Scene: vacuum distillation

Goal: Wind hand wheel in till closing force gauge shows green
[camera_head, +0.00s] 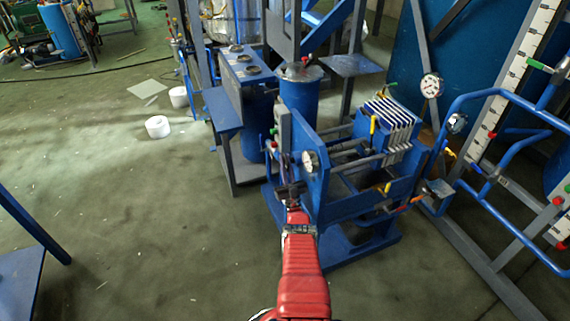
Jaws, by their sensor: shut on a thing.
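The press is a blue frame (345,207) right of centre, with a pack of pale plates (393,122) at its far end. A round white gauge (310,161) sits on the near end plate. Its needle and any green zone are too small to read. The hand wheel (283,166) is at the left side of that end plate, seen almost edge-on and hard to make out. My red arm reaches up from the bottom centre. My gripper (291,192) is at the wheel's lower part, shut on it; the fingertips are small and partly hidden.
A blue cylindrical vessel (300,92) and a blue cabinet (246,72) stand behind the press. Blue pipe rails (505,219) and a second gauge (431,85) are at right. The floor left of my arm is clear.

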